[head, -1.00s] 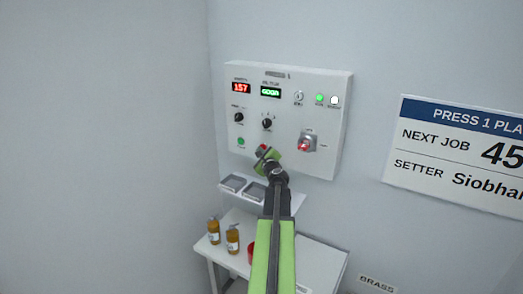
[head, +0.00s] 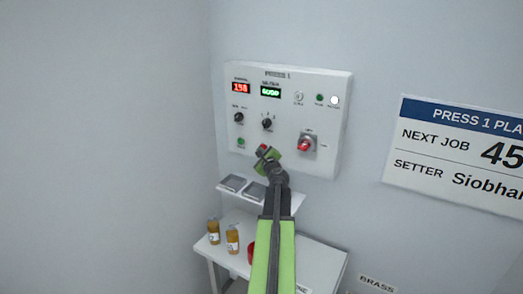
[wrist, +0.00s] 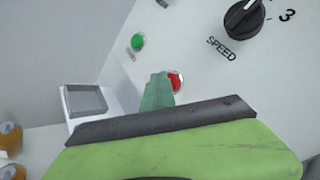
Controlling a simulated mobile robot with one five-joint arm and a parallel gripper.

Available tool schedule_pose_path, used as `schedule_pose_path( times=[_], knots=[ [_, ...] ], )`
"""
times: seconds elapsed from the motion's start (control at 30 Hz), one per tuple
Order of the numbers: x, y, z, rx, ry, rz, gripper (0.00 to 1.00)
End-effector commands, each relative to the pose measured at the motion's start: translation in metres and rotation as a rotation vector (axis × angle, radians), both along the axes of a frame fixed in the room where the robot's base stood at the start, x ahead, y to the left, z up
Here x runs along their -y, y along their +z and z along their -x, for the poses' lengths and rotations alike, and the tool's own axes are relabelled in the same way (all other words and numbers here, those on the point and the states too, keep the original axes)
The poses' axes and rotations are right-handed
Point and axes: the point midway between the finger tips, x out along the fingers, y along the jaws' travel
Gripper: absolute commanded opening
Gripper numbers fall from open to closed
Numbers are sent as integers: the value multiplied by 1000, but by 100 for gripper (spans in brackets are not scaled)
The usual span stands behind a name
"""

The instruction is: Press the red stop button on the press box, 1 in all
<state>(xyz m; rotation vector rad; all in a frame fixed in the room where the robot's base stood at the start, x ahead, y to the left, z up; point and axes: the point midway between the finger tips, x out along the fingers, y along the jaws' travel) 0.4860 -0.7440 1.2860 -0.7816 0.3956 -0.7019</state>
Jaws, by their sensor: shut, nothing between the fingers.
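The white press box (head: 318,85) is fixed to the wall. Its red stop button (head: 263,148) sits low on its face and is largely covered by my gripper (head: 268,155). In the wrist view the red button (wrist: 177,81) shows just right of my gripper's green fingertips (wrist: 158,90), which overlap its left edge. My gripper is shut and empty, its tip at the button. I cannot tell whether it touches. A green button (head: 241,142) is to the left of the red one; it also shows in the wrist view (wrist: 138,41).
A red rotary switch (head: 305,145) is right of the stop button, and dark knobs (head: 267,124) are above. Below are a small shelf with grey trays (head: 232,183) and a white table (head: 313,262) with amber bottles (head: 232,240). A sign (head: 455,155) hangs at right.

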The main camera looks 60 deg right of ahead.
Motion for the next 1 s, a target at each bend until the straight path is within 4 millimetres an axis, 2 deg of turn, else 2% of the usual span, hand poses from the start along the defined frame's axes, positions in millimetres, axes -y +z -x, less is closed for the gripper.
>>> schedule_pose_path(
  times=[0.2,0.57,1.0],
  knots=[
    [-12,0,0,0,1,0,0],
    [-15,0,0,0,1,0,0],
    [-58,0,0,-1,1,1,0]
  ],
)
